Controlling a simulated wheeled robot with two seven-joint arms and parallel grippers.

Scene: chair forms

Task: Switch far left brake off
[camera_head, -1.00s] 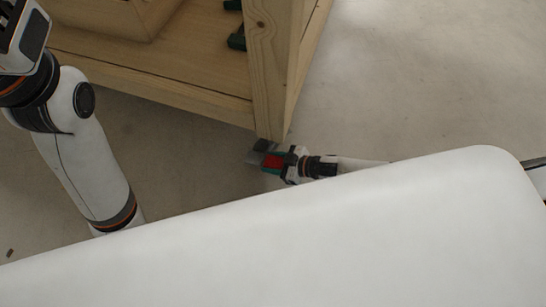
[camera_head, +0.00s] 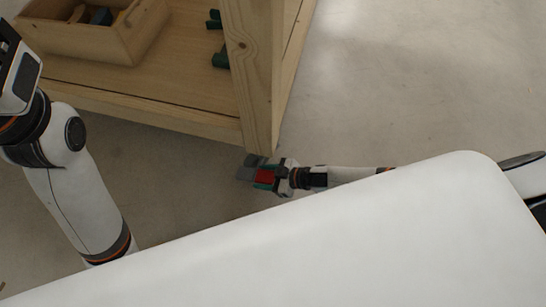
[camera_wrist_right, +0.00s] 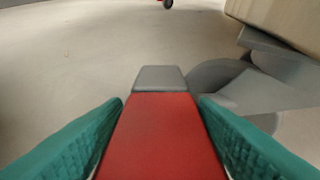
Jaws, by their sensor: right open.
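A red brake lever (camera_wrist_right: 160,130) with a grey end piece (camera_wrist_right: 160,78) lies between the two teal fingers of my right gripper (camera_wrist_right: 160,115) in the right wrist view. The fingers are open, one on each side of the red lever; I cannot tell whether they touch it. A grey caster (camera_wrist_right: 220,80) shows just right of the lever, under a wooden corner. In the head view my right gripper (camera_head: 262,177) is low at the foot of the wooden leg, with the red lever showing between its fingers.
The wooden workbench leg (camera_head: 254,75) rises just above my right gripper. Its lower shelf (camera_head: 165,92) holds a wooden box (camera_head: 115,42) and green items (camera_head: 219,58). Another red part with a dark wheel (camera_wrist_right: 168,4) shows far off. The floor (camera_head: 420,90) to the right is clear.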

